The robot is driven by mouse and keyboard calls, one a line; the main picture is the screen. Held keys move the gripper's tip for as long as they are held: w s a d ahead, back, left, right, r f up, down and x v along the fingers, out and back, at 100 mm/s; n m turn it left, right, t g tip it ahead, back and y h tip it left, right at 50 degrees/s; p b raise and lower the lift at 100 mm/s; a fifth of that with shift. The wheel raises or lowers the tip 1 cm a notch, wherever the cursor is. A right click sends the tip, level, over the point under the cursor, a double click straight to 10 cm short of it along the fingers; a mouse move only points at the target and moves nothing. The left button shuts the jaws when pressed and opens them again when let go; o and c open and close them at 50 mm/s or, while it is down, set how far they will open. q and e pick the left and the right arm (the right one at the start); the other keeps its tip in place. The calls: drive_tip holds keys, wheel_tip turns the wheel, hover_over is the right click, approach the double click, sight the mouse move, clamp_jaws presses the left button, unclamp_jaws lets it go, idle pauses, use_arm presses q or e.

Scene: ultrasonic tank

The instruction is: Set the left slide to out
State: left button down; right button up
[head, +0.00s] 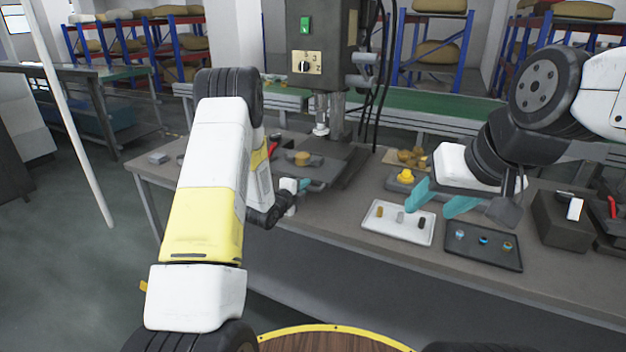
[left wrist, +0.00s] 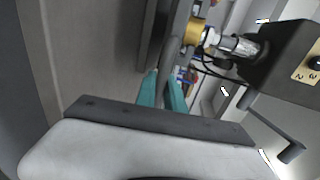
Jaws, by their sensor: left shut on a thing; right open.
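The drill-press-like machine (head: 322,45) stands at the back of the bench, with a dark slide table (head: 345,158) below its spindle. A brass round piece (head: 302,158) sits on the dark plate. My left gripper (head: 305,184) is at the plate's near edge, partly hidden by my own arm. In the left wrist view its teal fingers (left wrist: 162,88) are close together at a dark bar (left wrist: 178,40), shut on a part I take as the left slide; the grip point is mostly hidden. My right gripper (head: 438,200) is open and empty above the trays.
A white tray (head: 398,234) with small parts and a dark tray (head: 483,262) lie at the bench front. A dark block (head: 562,220) stands at the right. The bench front left of the white tray is fairly clear.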

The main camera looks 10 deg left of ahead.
use_arm(q)
drive_tip(key=shift+s+a+f, duration=0.1)
drive_tip(key=shift+s+a, duration=0.15)
drive_tip(key=shift+s, duration=0.45)
drive_tip(key=shift+s+a+r, duration=0.1)
drive_tip(key=shift+s+a, duration=0.1)
drive_tip(key=shift+s, duration=0.45)
drive_tip(key=shift+s+a+f, duration=0.1)
drive_tip(key=shift+s+a, duration=0.15)
drive_tip(key=shift+s, duration=0.45)
drive_tip(key=c, duration=1.5)
unclamp_jaws()
drive_tip(key=shift+s, duration=0.1)
drive_tip(key=shift+o, duration=0.2)
drive_tip(key=shift+a, duration=0.1)
drive_tip(key=v, duration=0.7)
drive_tip(key=shift+s, duration=0.35)
